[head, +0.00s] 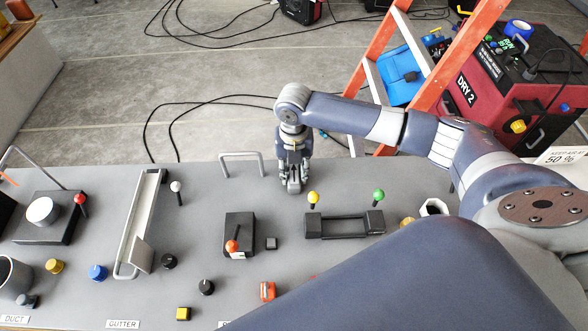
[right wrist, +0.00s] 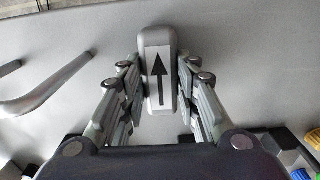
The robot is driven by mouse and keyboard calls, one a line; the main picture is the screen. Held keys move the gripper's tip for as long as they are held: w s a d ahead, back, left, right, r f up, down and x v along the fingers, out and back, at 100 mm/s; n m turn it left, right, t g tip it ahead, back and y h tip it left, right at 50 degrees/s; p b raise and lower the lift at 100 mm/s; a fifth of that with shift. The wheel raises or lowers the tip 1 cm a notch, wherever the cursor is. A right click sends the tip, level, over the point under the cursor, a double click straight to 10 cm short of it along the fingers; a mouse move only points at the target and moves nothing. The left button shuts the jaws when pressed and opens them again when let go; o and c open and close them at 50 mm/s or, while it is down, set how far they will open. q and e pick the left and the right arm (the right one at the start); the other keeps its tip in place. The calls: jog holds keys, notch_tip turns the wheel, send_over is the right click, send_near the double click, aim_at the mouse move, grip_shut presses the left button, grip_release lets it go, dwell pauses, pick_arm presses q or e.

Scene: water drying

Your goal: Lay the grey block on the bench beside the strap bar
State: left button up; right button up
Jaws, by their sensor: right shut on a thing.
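My right gripper (head: 292,178) points down over the rear part of the grey bench (head: 205,205). A grey U-shaped bar (head: 240,154), which may be the strap bar, stands just left of the gripper. It also shows at left in the right wrist view (right wrist: 45,92). My left gripper is out of view.
A black fixture (head: 344,226) with yellow and green knobs stands right of the gripper. A black box with an orange-red knob (head: 240,230) and a small dark cube (head: 271,243) are nearer. A pale channel (head: 145,215) stands at left. An orange ladder (head: 370,60) is beyond the bench.

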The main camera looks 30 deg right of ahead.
aim_at(294, 173)
jog(key=shift+f, duration=0.1)
jog(key=o, duration=1.1)
notch_tip(294, 173, up, 12)
jog(key=shift+r+b, duration=0.2)
jog(key=shift+b, duration=0.9)
